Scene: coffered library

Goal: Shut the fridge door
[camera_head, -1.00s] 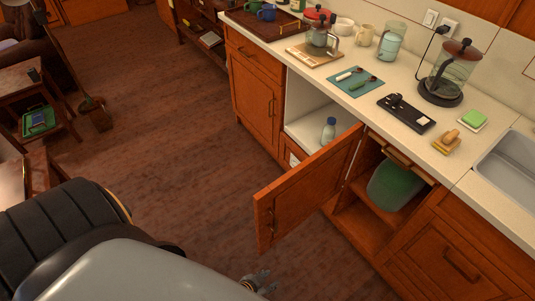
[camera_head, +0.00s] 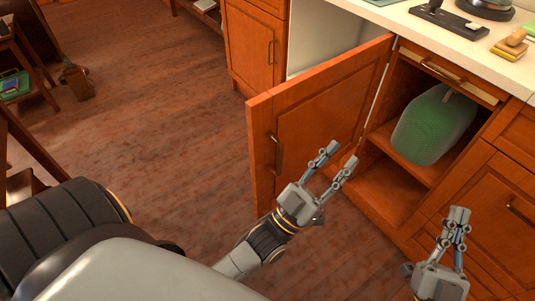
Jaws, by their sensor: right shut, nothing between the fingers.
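The fridge door (camera_head: 325,115) is a wooden panel standing wide open, its outer face and metal handle (camera_head: 278,153) turned towards me. It hinges at its right edge, beside the open cupboard. The white fridge interior (camera_head: 328,38) shows above and behind it; its lower part is hidden by the door. My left gripper (camera_head: 342,156) is open and empty, in front of the door's lower right part; I cannot tell whether it touches. My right gripper (camera_head: 459,213) is shut and empty, at the lower right in front of the drawer fronts.
An open cupboard (camera_head: 391,191) right of the door holds a green translucent container (camera_head: 436,125). The counter (camera_head: 412,20) above carries a black tray (camera_head: 447,20) and a wooden-handled brush (camera_head: 511,43). A closed wooden cabinet (camera_head: 251,45) stands left of the fridge.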

